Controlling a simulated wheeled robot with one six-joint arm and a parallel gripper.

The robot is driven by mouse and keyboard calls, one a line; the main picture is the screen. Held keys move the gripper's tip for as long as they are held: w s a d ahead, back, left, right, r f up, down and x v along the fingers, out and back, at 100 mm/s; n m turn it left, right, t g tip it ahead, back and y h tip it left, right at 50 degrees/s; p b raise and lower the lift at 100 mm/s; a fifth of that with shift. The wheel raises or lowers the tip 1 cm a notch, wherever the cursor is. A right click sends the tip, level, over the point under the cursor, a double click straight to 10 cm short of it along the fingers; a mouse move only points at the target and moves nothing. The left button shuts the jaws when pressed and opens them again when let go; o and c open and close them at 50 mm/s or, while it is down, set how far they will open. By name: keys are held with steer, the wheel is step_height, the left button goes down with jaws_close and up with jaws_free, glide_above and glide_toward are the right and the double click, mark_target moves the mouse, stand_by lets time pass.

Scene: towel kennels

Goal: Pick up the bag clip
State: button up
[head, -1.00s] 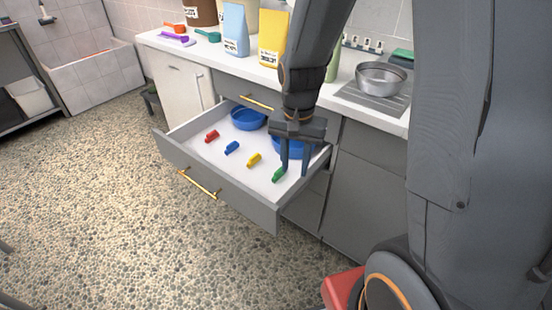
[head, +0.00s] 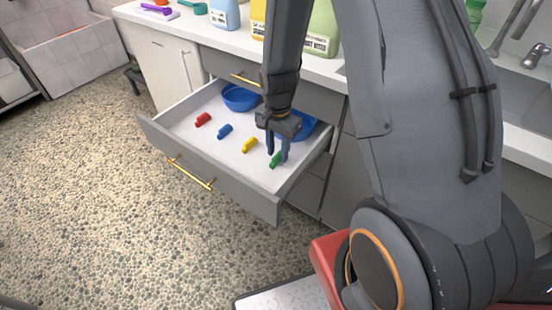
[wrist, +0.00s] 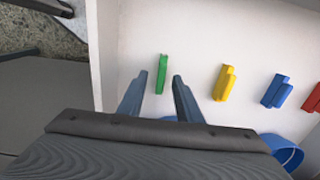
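Several small clips lie in a row on the white floor of the open drawer (head: 206,162): a red clip (head: 203,119), a blue clip (head: 225,131), a yellow clip (head: 249,145) and a green clip (head: 275,161). My gripper (head: 277,155) points down at the green clip, with its fingers partly covering it. In the wrist view my gripper (wrist: 159,77) is open, and the green clip (wrist: 161,72) appears between the fingertips, with a gap on each side. I cannot tell the exact height of the fingertips above the drawer floor. The yellow clip (wrist: 223,83) is to the right.
A blue bowl (head: 240,98) sits at the back of the drawer. A second blue bowl (head: 303,128) is partly hidden behind my gripper. The drawer's side wall (wrist: 107,55) is close to the left finger. Bottles and bags stand on the counter (head: 180,27) above.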

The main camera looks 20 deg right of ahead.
steer(key=shift+f, duration=0.6)
steer(key=shift+a, duration=0.1)
jaws_close()
steer(key=shift+r, duration=0.1)
